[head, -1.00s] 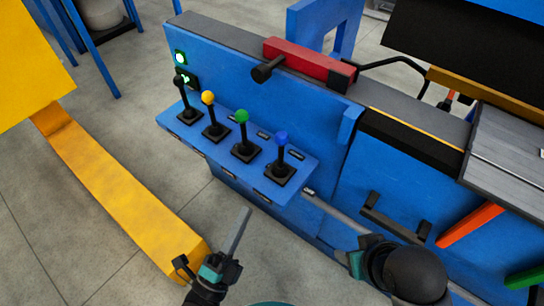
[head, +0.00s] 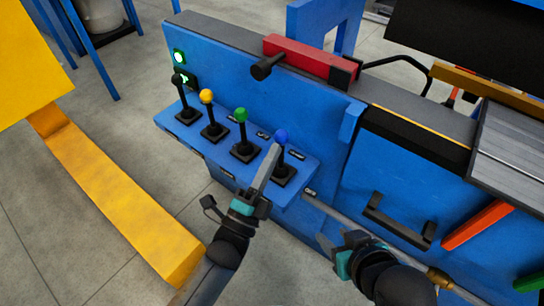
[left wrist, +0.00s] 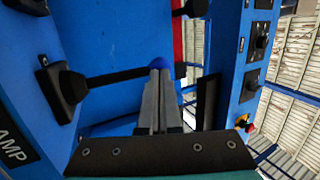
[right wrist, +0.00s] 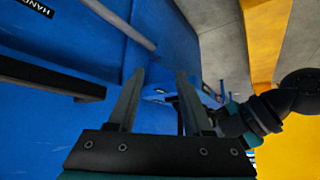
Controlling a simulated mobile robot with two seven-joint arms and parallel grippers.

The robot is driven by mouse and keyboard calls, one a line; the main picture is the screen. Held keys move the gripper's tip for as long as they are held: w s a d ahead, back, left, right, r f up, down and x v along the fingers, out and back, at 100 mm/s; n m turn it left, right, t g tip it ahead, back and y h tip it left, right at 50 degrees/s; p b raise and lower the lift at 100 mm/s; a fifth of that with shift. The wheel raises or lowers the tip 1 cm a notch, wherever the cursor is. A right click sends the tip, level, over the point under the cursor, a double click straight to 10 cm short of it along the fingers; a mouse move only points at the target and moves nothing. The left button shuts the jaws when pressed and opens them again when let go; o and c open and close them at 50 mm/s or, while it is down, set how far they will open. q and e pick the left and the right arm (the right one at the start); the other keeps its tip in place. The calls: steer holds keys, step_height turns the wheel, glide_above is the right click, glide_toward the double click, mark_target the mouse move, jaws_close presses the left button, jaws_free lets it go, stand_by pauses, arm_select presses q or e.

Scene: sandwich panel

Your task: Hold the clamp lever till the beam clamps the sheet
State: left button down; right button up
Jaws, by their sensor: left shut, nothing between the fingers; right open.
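The lever with a blue knob (head: 281,136) stands at the right end of a row of levers on a blue shelf. The left wrist view shows its knob (left wrist: 160,63), its black shaft and part of a label reading "AMP". My left gripper (head: 275,152) is shut and empty, its fingertips right beside the knob; contact is unclear. My right gripper (head: 326,243) is open and empty, low in front of the blue panel; it also shows in the right wrist view (right wrist: 160,85). A grey ribbed sheet or bed (head: 520,135) lies at the right, below a dark beam (head: 450,48).
Levers with black (head: 177,79), yellow (head: 206,96) and green (head: 240,115) knobs stand left of the blue one. A grey rail (head: 330,212) and dark handle (head: 398,222) are near my right gripper. A yellow bar (head: 120,190) lies at left.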

arm_select(q)
steer(key=shift+w, duration=0.1)
stand_by(0.3)
steer(key=w+r+g+p, duration=0.1)
steer(key=p, duration=0.2)
steer(key=shift+d+y+p, duration=0.3)
steer(key=shift+d+p, duration=0.05)
steer(key=shift+d, duration=0.05)
steer(key=shift+w+d+f+m+g+p, duration=0.1)
steer(key=shift+w+d+m+g+p, duration=0.3)
steer(key=shift+p, duration=0.6)
steer(key=shift+s+a, duration=0.1)
steer(key=shift+a, duration=0.05)
arm_select(e)
steer(key=s+d+f+g+h, duration=0.1)
steer(key=s+d+f+g, duration=0.2)
steer(key=f, duration=0.4)
steer(key=shift+s+d+m+g+h, duration=0.3)
steer(key=shift+s+g+h, duration=0.15)
steer(key=shift+g, duration=0.25)
